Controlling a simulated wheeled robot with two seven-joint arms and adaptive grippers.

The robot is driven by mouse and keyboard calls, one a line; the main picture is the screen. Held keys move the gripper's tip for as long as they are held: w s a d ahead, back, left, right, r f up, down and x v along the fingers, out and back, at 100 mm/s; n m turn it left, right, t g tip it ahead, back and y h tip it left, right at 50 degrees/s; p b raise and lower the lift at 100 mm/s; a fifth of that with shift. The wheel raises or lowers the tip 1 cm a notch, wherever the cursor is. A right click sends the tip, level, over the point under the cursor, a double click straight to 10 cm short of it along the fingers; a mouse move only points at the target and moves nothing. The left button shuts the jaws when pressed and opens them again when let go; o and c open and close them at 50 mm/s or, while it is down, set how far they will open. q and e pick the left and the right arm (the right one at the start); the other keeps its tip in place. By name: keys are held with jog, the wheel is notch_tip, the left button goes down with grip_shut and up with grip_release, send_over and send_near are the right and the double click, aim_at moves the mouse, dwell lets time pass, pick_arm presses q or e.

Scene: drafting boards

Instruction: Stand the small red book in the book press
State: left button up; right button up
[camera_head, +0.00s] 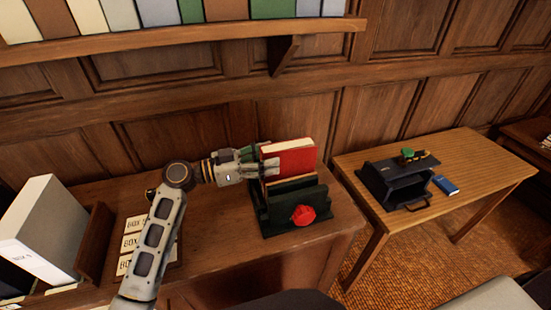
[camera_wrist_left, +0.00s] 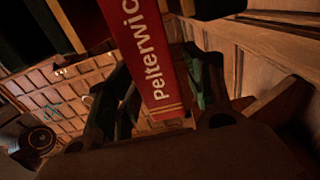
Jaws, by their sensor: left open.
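The small red book (camera_head: 292,160) is upright, slightly tilted in the picture, in the dark green book press (camera_head: 286,216). Its lower part is hidden behind the press's front plate. A red knob (camera_head: 303,214) sits on the front of the press. My left gripper (camera_head: 268,168) is open at the left edge of the book; I cannot tell whether a finger touches it. My right gripper is out of view.
A white box file (camera_head: 40,225) stands at the left, and labelled box cards (camera_head: 133,243) lie on the desk (camera_head: 215,245). A wooden side table (camera_head: 465,165) at the right holds a black device (camera_head: 395,182) and a blue book (camera_head: 445,185). A shelf runs above.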

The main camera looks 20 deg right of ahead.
pick_arm(q)
jog(key=shift+a+b, duration=0.9)
jog(key=shift+a, duration=3.5)
jog(key=s+r, duration=0.3)
jog(key=s, duration=0.4)
jog(key=s+r+p, duration=0.1)
jog(key=s+r, duration=0.3)
jog(key=s, duration=0.4)
jog(key=shift+s+d, duration=0.15)
jog(key=shift+d, duration=0.15)
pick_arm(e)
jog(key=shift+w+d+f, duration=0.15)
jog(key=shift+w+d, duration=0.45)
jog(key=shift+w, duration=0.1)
